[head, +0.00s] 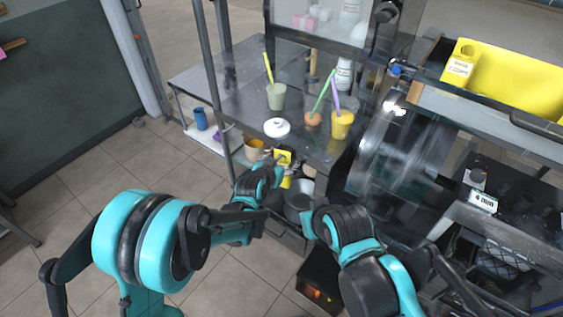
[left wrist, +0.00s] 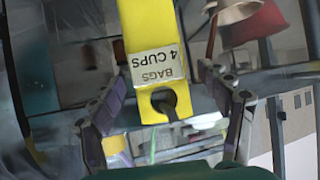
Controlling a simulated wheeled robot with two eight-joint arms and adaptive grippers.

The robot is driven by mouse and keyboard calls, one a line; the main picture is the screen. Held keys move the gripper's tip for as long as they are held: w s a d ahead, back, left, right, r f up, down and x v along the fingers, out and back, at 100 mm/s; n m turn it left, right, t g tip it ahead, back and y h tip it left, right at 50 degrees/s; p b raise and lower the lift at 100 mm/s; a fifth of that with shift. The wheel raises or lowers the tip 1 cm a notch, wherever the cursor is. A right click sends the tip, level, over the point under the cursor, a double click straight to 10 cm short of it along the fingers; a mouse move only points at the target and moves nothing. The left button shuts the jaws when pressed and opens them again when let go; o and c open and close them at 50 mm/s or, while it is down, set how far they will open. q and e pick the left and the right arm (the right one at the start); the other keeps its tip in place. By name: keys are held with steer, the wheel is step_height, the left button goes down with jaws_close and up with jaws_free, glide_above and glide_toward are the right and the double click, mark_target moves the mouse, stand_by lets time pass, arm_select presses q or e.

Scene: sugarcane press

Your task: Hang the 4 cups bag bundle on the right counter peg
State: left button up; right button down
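The yellow 4 cups bag bundle (left wrist: 150,35) fills the upper middle of the left wrist view. Its white label reads upside down. A dark, rod-like piece shows in the hole at its lower end; I cannot tell if this is a peg. My left gripper (left wrist: 165,72) is open, its fingers apart on either side of the bundle. In the head view the yellow piece (head: 283,157) by the counter's front edge seems to be the bundle, beside my left gripper (head: 264,176). My right gripper (head: 309,214) is low by the counter, its fingers not clear.
The metal counter (head: 243,100) carries cups with straws (head: 277,97) and a white lid (head: 276,127). A metal pot (head: 298,201) sits below it. The press machine (head: 400,165) stands to the right. A yellow bin (head: 515,85) is at the upper right. The tiled floor at left is clear.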

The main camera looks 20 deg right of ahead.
arm_select(q)
steer(key=shift+s, duration=0.1)
steer(key=v, duration=1.2)
steer(key=shift+r, duration=0.1)
steer(key=s+a+r+n+y, duration=0.2)
steer(key=a, duration=0.5)
steer(key=s+a+r+n+y, duration=0.1)
steer(key=s+a, duration=0.1)
steer(key=a, duration=0.6)
steer(key=s+a+n+g+y, duration=0.2)
steer(key=s+a+n+y, duration=0.2)
steer(key=s+a, duration=0.9)
steer(key=shift+s+a+f+g, duration=0.3)
steer(key=shift+s+a+g, duration=0.1)
steer(key=shift+a, duration=0.75)
